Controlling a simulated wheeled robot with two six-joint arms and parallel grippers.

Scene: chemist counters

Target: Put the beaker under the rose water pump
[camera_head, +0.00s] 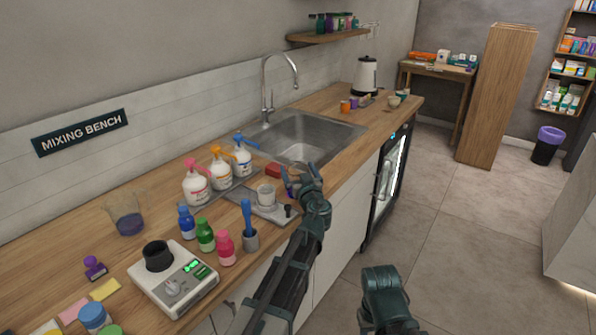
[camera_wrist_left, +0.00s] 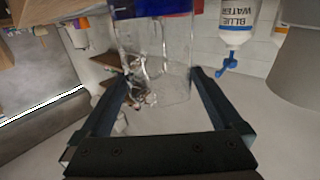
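The rose water pump bottle (camera_head: 196,186) is taken to be the white one with the pink pump, in a row with orange- and blue-pumped bottles. My left gripper (camera_head: 296,180) is low over the counter's front edge, right of them. In the left wrist view, clear glass that looks like a beaker (camera_wrist_left: 155,55) lies at its fingertips (camera_wrist_left: 160,78), with blue at one end; the grip is unclear. A blue patch shows beside the gripper in the head view. Another glass beaker (camera_head: 127,222) with bluish-purple contents stands far left. My right gripper (camera_head: 385,285) is low, its fingers unclear.
A tray (camera_head: 268,212) with a white cup (camera_head: 266,193) lies between the pumps and my left arm. Small blue (camera_head: 187,222), green (camera_head: 205,235) and pink (camera_head: 225,247) bottles stand in front. A scale (camera_head: 172,285) is nearer. A sink (camera_head: 305,135) is behind.

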